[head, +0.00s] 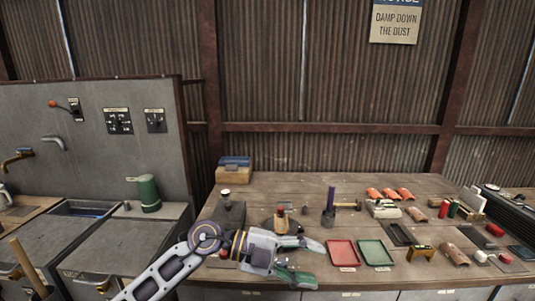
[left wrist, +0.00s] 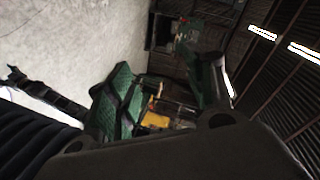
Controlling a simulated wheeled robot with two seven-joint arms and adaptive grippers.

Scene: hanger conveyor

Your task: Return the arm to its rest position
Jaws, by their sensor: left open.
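My left arm comes in from the lower left in the head view, and its gripper (head: 310,262) is over the front of the wooden workbench (head: 290,184), pointing right. Its fingers are apart and nothing shows between them. In the left wrist view the two green-padded fingers of my left gripper (left wrist: 168,92) stand apart with a gap between them. The red tray (head: 343,254) is just right of the fingertips in the picture; I cannot tell how high the gripper is above the bench. My right arm and gripper do not show.
A green tray (head: 376,253) lies beside the red one. A metal counter with a green canister (head: 149,194) is on the left. Bare bench shows at the back.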

